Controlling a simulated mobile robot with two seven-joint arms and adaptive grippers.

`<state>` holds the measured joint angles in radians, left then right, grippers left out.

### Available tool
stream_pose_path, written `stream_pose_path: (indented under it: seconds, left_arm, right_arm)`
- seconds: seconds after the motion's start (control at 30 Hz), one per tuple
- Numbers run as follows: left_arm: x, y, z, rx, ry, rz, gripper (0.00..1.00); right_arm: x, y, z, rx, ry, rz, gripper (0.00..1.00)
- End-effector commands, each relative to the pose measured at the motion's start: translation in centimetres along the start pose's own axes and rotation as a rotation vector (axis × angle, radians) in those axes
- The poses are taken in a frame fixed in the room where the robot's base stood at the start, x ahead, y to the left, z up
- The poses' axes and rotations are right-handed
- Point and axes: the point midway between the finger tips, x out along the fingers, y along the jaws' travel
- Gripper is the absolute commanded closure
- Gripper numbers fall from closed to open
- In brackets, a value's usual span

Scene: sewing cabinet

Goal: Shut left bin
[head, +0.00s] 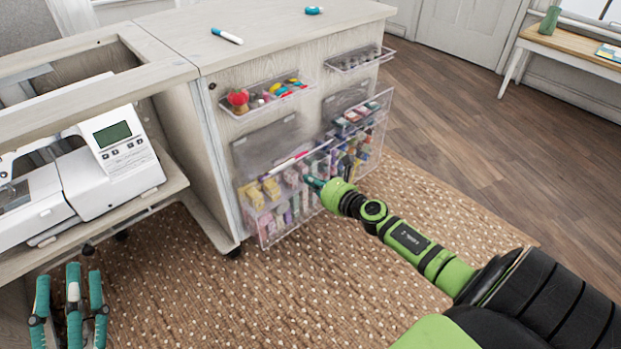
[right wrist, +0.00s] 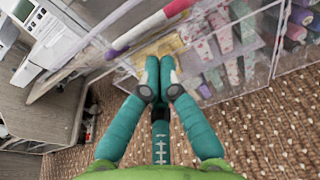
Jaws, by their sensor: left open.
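The left bin (head: 268,236) is a clear bin of fabric pieces and rolls, low on the cabinet front. It is tilted outward at its top, with a gap to the cabinet behind. My right gripper (head: 315,184) is at the bin's upper right front; whether it touches is unclear. In the right wrist view, the right gripper's fingertips (right wrist: 160,66) are together with nothing visible between them, and the clear bin with patterned fabric (right wrist: 228,38) lies just beyond. My left gripper (head: 70,285) is open and empty at the lower left, away from the bin.
The right bin (head: 377,145) is also tilted out. Small clear trays (head: 262,95) of sewing supplies hang above. A white sewing machine (head: 105,165) stands at the left. A pink-and-white rod (head: 290,160) runs near the left bin's top. The rug (head: 190,290) in front is clear.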

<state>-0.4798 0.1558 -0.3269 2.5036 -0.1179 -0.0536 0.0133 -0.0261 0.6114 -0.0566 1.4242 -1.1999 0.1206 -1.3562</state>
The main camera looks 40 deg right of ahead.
Motion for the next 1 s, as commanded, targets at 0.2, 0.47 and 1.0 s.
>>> stream_pose_path:
  seconds: [0.2,0.47,1.0]
  left_arm:
    - [-1.4,-1.7,6.7,-0.006,-0.372,-0.040,0.52]
    - [-5.8,-3.0,12.7,-0.024,-0.750,-0.075,0.52]
    - [-16.6,-4.1,17.6,-0.074,-1.330,-0.117,0.52]
  right_arm:
    - [-0.1,-0.4,0.8,-0.005,0.042,0.001,1.00]
    - [0.0,-0.6,1.2,0.005,0.052,-0.001,1.00]
    - [0.2,-0.8,2.4,0.002,0.051,0.000,1.00]
